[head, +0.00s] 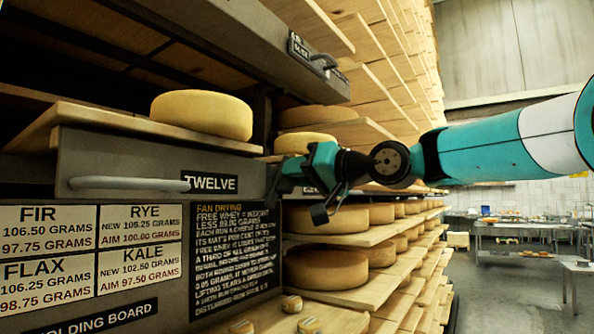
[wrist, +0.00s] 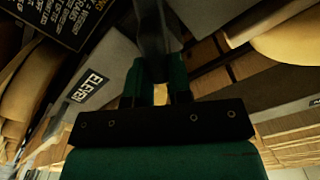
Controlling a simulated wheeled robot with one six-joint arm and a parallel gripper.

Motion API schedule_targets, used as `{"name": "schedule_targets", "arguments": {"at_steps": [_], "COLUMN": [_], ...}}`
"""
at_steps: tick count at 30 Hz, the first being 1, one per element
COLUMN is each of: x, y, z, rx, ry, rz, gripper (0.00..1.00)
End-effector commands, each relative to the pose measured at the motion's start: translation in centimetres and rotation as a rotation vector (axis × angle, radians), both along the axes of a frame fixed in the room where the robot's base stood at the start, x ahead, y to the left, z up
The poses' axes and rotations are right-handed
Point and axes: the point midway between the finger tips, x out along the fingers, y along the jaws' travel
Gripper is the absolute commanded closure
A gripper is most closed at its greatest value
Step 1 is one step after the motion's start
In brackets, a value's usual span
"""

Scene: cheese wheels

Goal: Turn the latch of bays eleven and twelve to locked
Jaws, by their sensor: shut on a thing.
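The grey front of bay twelve (head: 150,150) carries a TWELVE label (head: 210,182) and a bar handle (head: 130,183). Bay eleven's ELEVEN label (wrist: 86,89) shows in the wrist view; in the head view it is mostly hidden behind my gripper. My gripper (head: 288,178) is at the right end of bay twelve's front, beside bay eleven. In the wrist view its green fingers (wrist: 160,88) are shut on a dark grey bar (wrist: 155,28), apparently the latch. My gripper largely covers the latch in the head view, so I cannot tell its setting.
A cheese wheel (head: 202,114) sits on the board above bay twelve. A grey drawer front (head: 240,35) overhangs above. Black and white text boards (head: 240,255) hang below. Shelves of wheels (head: 325,268) run back at right, beside an open floor (head: 500,295).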

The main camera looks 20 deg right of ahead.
Motion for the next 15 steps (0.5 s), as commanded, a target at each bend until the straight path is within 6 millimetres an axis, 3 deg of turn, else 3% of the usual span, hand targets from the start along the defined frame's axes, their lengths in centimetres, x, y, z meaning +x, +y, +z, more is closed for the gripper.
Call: {"name": "schedule_targets", "arguments": {"at_steps": [15], "x": [0.43], "y": [-0.63], "z": [-0.44], "rx": [0.398], "ry": [0.287], "rz": [-0.003], "gripper": [1.00]}}
